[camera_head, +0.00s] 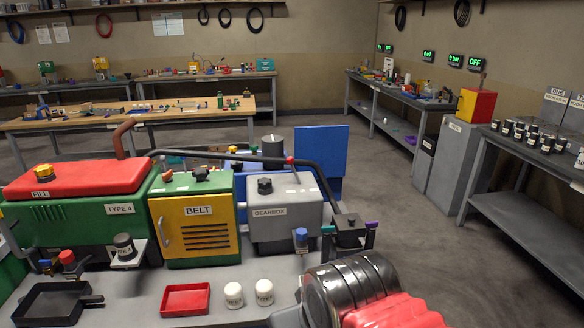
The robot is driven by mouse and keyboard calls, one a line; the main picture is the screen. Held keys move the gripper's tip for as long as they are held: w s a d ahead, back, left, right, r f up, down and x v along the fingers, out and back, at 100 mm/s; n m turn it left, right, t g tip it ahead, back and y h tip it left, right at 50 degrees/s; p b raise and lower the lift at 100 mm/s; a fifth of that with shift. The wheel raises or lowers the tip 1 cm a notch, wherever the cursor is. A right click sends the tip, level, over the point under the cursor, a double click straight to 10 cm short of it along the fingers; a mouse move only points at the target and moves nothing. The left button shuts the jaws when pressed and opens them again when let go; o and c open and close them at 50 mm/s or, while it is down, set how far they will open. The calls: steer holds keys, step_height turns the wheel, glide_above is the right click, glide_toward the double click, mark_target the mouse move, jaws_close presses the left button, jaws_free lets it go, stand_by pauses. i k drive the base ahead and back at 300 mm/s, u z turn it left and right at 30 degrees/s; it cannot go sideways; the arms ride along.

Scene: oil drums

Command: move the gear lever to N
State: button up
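A grey box labelled GEARBOX (284,222) stands on the bench in front of me, with a black knob-like cap (265,186) on top. A small red piece (290,160) shows above its rear edge, where a dark bent tube (318,178) runs down to the right. I cannot tell which part is the gear lever, and no N mark is legible. A glossy black ribbed part and a red ribbed part, seemingly of my arm, fill the bottom right and cover some of the bench. I see no gripper fingertips.
A yellow-fronted BELT box (196,228) stands left of the gearbox, beside a green TYPE 4 unit (95,220). A red tray (186,299), a white canister (264,292) and a black pan (50,305) lie in front. A dark fitting (348,232) stands right of the gearbox.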

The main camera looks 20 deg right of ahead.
mark_target(290, 159)
steer(key=z, duration=0.05)
steer(key=i, duration=0.95)
steer(key=u, duration=0.1)
